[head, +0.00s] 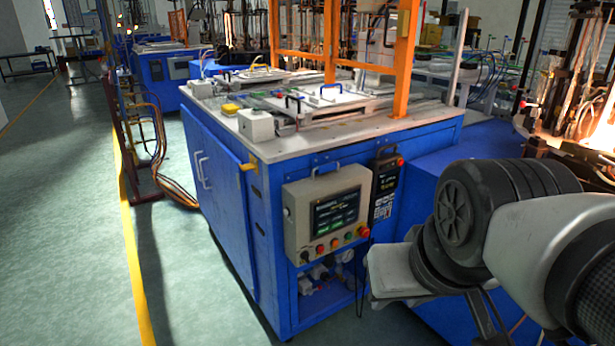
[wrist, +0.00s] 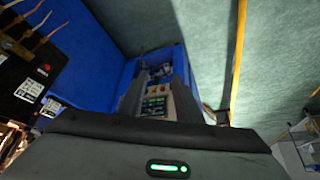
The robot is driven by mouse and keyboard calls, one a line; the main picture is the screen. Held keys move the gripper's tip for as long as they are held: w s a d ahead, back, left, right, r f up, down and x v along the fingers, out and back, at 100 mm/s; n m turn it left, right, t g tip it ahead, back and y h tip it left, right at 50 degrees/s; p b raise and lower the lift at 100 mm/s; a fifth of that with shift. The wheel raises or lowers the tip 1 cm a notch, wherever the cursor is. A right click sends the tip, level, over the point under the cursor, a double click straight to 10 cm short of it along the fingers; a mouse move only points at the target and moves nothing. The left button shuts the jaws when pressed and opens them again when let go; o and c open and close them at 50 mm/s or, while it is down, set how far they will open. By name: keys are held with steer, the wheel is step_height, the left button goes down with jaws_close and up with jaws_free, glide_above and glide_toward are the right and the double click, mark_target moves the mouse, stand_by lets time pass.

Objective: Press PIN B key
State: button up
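A beige control box (head: 328,212) with a dark touchscreen (head: 336,210) is mounted on the front of a blue cabinet (head: 225,190). Green and yellow marks show on the screen, but their text is too small to read, so I cannot tell which key is PIN B. A row of coloured buttons (head: 348,238) sits below the screen. My gripper (wrist: 158,82) shows two grey fingers apart in the wrist view, with the screen (wrist: 154,105) between them and nothing held. In the head view its pale hand (head: 395,270) is right of the box, apart from it; fingertips are unclear there.
A black panel (head: 385,185) with a red button hangs right of the control box. An orange frame (head: 404,60) rises from the cabinet top. Open floor (head: 70,220) with a yellow line (head: 130,230) lies to the left. Bright flames (head: 600,125) show at the far right.

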jaws_close()
stand_by(1.6)
